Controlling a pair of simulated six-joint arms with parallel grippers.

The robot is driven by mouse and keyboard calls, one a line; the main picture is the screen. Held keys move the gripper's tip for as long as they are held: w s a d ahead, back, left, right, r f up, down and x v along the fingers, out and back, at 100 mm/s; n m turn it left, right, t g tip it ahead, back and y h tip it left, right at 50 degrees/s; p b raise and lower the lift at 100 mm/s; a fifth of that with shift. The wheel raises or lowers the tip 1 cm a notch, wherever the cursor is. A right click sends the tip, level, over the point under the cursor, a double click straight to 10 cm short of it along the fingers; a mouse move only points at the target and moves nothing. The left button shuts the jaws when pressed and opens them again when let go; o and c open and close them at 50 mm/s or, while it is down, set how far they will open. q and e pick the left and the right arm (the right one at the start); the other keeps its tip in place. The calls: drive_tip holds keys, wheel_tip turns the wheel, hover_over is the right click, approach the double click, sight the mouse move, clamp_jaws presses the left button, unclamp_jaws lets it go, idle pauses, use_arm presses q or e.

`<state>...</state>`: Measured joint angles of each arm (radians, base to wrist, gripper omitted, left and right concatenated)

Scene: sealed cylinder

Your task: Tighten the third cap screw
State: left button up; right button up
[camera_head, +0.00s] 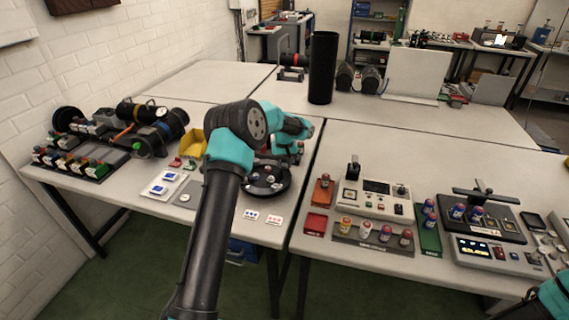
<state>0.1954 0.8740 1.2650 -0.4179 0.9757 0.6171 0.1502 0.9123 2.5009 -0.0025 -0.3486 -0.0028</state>
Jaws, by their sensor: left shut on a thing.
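A round black fixture (278,186) lies on the left table, with small silver and red parts on it. The cap screws are too small and too covered to tell one from another. My left arm reaches over it from the front, and my left gripper (272,162) is low at the fixture's far side. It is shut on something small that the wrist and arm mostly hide. I cannot tell whether that thing touches the fixture. Only part of my right arm shows at the bottom right corner; its gripper is out of view.
A yellow bin (191,143) and a black rack of small bottles (75,160) stand left. A tall black cylinder (322,68) stands behind. A control box (375,200) and a black tray (483,218) with bottles fill the right table.

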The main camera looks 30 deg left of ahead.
use_arm(q)
drive_tip(key=m, duration=0.5)
drive_tip(key=shift+r+m, duration=0.2)
drive_tip(key=shift+m, duration=0.1)
drive_tip(key=m, duration=0.4)
drive_tip(key=shift+w, duration=0.1)
drive_tip(key=m, duration=0.9)
drive_tip(key=shift+m, duration=0.4)
drive_tip(key=shift+r, duration=0.1)
drive_tip(key=o, duration=0.9)
drive_tip(key=shift+f, duration=0.2)
drive_tip(key=shift+o, duration=0.2)
